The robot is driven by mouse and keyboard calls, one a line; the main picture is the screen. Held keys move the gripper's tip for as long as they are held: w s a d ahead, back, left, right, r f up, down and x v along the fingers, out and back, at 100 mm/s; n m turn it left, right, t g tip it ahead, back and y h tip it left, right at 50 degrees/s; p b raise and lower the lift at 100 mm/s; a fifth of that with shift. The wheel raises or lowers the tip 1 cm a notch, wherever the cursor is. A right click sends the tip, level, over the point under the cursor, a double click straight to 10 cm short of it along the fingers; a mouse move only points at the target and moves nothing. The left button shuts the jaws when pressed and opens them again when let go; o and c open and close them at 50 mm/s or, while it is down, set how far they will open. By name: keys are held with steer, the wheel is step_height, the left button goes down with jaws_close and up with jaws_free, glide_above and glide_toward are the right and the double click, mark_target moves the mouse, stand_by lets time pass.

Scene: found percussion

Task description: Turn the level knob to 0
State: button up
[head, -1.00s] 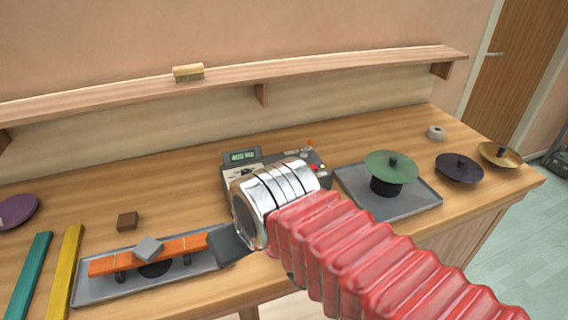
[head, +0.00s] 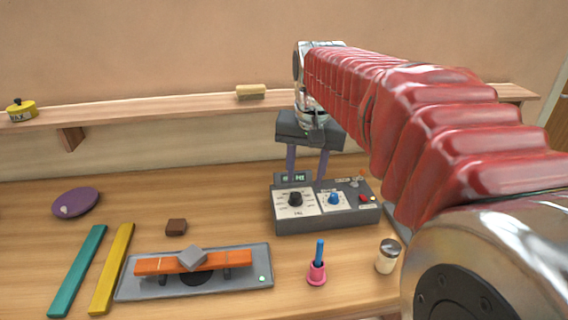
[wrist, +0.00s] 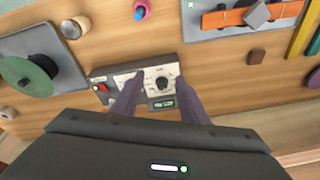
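The grey control box (head: 340,217) sits on the bench with a black knob (head: 295,199) on a white dial plate and a blue knob (head: 333,199) to its right. Their labels are too small to read surely, so I cannot tell which is the level knob. My gripper (head: 306,178) is above the box, pointing down, open and empty. In the wrist view the black knob (wrist: 162,84) shows between the two fingertips, apart from both. The blue knob is hidden there behind the left finger. A lit green display (head: 293,178) is at the box's back.
A grey tray with an orange bar (head: 165,265) lies left of the box. A wall shelf (head: 150,113) runs behind.

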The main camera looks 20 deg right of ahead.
steer(key=w+d+f+m+g, duration=0.1)
steer(key=w+d+m, duration=0.2)
steer(key=w+d, duration=0.45)
steer(key=m+g, duration=0.2)
steer(key=m, duration=0.1)
glide_above(334, 194)
step_height(334, 194, down, 3)
steer(key=shift+y, duration=0.3)
steer(key=shift+f, duration=0.1)
step_height(334, 194, down, 14)
steer(key=shift+r, duration=0.2)
jaws_close()
